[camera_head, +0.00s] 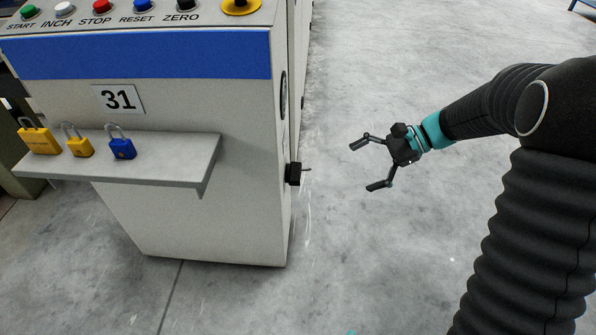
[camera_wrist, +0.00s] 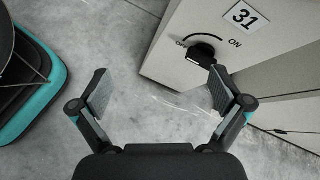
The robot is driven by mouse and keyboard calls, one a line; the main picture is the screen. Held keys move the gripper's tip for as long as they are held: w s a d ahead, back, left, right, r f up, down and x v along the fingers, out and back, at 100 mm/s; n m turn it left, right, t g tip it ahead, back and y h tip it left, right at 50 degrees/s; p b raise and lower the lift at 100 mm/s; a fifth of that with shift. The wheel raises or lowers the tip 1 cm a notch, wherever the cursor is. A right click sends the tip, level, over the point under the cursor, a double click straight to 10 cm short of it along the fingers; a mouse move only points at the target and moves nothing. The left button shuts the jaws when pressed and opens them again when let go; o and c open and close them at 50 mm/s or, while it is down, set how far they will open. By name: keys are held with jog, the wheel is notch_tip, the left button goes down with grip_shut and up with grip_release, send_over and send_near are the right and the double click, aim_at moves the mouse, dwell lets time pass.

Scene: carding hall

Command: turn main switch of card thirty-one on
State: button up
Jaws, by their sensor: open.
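The cabinet of card 31 (camera_head: 190,215) stands at the left in the head view, with a "31" plate (camera_head: 119,99) on its front. The main switch (camera_head: 293,174) is a black knob projecting from its right side face. In the wrist view the switch (camera_wrist: 203,52) sits under another "31" plate (camera_wrist: 243,15), with a curved arrow above, ON to the right and a partly legible label to the left. The knob's exact angle is unclear. My gripper (camera_head: 367,165) is open and empty, apart from the switch on its right. In the wrist view my gripper's (camera_wrist: 158,80) right finger overlaps the knob's lower edge.
A shelf (camera_head: 180,160) on the cabinet front holds two yellow padlocks (camera_head: 39,139) and a blue padlock (camera_head: 121,147). The concrete floor (camera_head: 340,270) right of the cabinet is clear.

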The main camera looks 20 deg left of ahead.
jog(key=w+a+f+m+g+y, duration=0.1)
jog(key=w+a+f+m+y, duration=0.2)
jog(key=w+f, duration=0.35)
jog(key=m+y+b, duration=0.1)
jog(key=m+y, duration=0.2)
jog(key=y, duration=0.1)
send_near(296, 174)
jog(key=shift+t, duration=0.4)
jog(key=x, duration=0.6)
jog(key=f+x, duration=0.1)
jog(key=x, duration=0.3)
jog(key=shift+w+a+b, duration=0.1)
jog(key=shift+w+b, duration=0.2)
jog(key=shift+w, duration=0.05)
jog(key=c, duration=0.9)
